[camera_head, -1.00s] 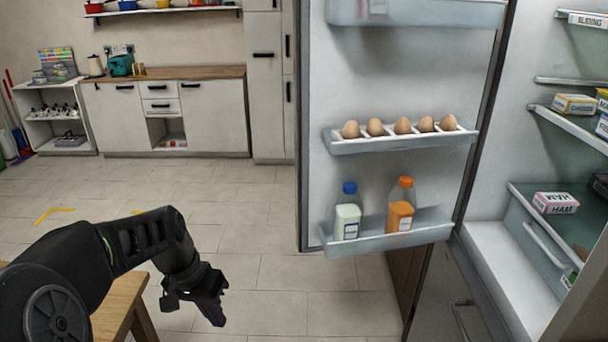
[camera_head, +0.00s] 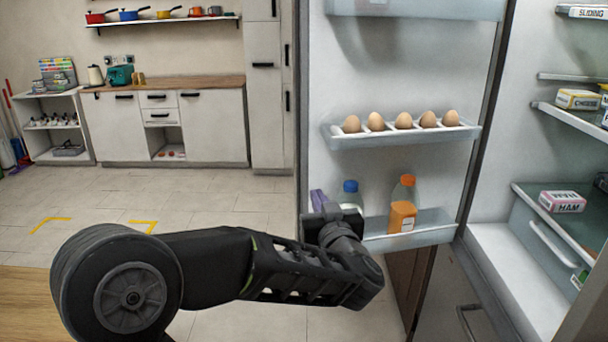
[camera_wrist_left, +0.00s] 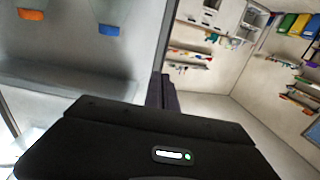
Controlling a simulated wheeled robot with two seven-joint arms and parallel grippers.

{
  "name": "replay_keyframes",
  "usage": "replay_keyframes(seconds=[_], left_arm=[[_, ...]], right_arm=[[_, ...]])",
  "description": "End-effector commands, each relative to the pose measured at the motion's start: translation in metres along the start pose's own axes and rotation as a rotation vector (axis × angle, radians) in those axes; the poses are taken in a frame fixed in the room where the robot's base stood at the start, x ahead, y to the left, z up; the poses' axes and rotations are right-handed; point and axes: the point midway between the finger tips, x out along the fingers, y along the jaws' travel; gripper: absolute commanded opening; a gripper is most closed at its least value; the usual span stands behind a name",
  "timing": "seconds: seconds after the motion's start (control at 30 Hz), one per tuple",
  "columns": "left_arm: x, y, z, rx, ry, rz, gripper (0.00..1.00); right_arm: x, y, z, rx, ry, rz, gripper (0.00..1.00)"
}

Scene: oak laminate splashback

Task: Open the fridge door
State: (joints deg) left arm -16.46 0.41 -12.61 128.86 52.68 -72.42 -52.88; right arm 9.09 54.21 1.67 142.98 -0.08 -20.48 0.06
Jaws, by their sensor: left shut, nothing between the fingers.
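The fridge door (camera_head: 400,75) stands wide open, its white inner face towards me and its free edge on the left. Its racks hold several eggs (camera_head: 402,121), a blue-capped bottle (camera_head: 350,190) and an orange bottle (camera_head: 403,205). My left gripper (camera_head: 318,201) is shut and empty, in front of the lower door rack close to the free edge. It partly hides the blue-capped bottle. In the left wrist view, the shut fingers (camera_wrist_left: 161,92) point along the door's edge; I cannot tell whether they touch it. My right gripper is not in view.
The fridge interior (camera_head: 500,250) is exposed on the right, with a ham box (camera_head: 562,201) and a cheese box (camera_head: 578,99) on its shelves. A wooden surface (camera_head: 25,300) lies at lower left. Open tiled floor (camera_head: 200,190) stretches back to the white cabinets (camera_head: 215,125).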

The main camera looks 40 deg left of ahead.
Motion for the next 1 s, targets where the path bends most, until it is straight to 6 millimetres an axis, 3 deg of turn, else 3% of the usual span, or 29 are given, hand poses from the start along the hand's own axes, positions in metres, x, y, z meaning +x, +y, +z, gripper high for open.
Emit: replay_keyframes(seconds=[0.37, 0.57, 0.77, 1.0], left_arm=[[0.000, -0.001, -0.001, 0.000, 0.003, -0.008, 0.00], [0.013, -0.002, -0.001, 0.000, 0.003, -0.010, 0.00], [0.043, -0.002, -0.002, 0.001, 0.003, -0.010, 0.00], [0.092, -0.002, -0.002, 0.001, 0.004, -0.010, 0.00]], right_arm=[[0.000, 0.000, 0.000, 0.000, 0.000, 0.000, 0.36], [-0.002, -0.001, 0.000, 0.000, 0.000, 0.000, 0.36], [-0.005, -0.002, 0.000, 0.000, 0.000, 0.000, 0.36], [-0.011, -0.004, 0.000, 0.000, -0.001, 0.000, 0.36]])
